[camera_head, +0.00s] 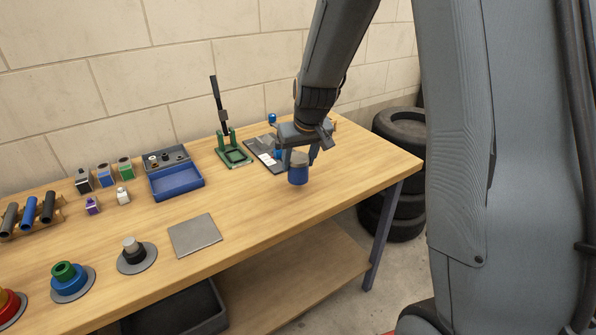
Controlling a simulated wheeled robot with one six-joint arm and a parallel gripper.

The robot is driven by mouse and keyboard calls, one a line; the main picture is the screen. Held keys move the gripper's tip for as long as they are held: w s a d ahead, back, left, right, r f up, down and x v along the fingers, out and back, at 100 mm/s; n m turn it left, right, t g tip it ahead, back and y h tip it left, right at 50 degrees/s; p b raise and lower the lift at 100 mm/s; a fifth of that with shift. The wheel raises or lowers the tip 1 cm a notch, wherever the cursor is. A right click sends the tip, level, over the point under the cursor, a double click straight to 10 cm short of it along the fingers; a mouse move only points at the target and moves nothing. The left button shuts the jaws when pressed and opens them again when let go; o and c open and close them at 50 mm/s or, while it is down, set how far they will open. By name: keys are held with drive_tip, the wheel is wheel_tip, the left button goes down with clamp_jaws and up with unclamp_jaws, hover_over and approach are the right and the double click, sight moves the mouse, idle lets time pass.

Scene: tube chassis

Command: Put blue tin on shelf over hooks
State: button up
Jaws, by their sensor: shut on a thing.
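The blue tin (298,176), with a greyish top, hangs in my gripper (299,158) above the right part of the wooden workbench (335,185). My gripper points down and is shut on the tin. The tin looks upright and apart from the bench top, though the exact gap is hard to judge. I see no shelf over hooks in this view.
Behind the gripper lies a dark board (258,151) with small items. A green stand (234,156) holds an upright black tool. A blue tray (178,184), a grey plate (195,235) and several small blocks stand left. Tires (402,128) are stacked right of the bench.

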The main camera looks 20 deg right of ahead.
sight(298, 172)
drive_tip(key=shift+f, duration=1.8)
drive_tip(key=shift+f, duration=0.1)
drive_tip(key=o, duration=0.8)
drive_tip(key=shift+f, duration=0.1)
drive_tip(key=shift+c, duration=0.2)
drive_tip(key=o, duration=0.4)
drive_tip(key=shift+o, duration=0.2)
